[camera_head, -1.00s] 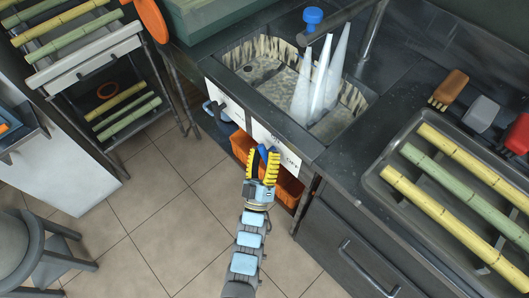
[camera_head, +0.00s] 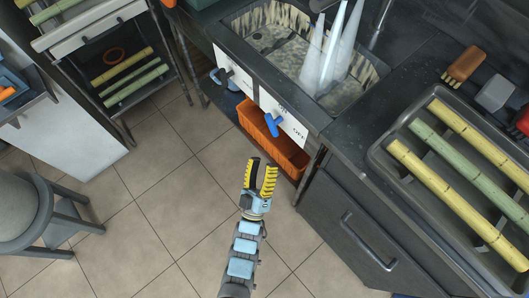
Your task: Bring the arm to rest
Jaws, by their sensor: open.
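My gripper (camera_head: 261,164) is open and empty, with its yellow-padded fingers apart, above the tiled floor. It is below and left of the blue handle (camera_head: 273,124) on the white panel (camera_head: 290,124) under the sink, with a clear gap between them. My arm (camera_head: 242,258) reaches up from the bottom edge of the view.
An orange bin (camera_head: 276,146) stands under the sink (camera_head: 262,58). A drawer cabinet (camera_head: 345,225) is to the right, below a tray (camera_head: 382,172) with cane sticks. A grey stool (camera_head: 30,225) and a shelf rack (camera_head: 92,50) are at the left. The floor (camera_head: 150,215) is clear.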

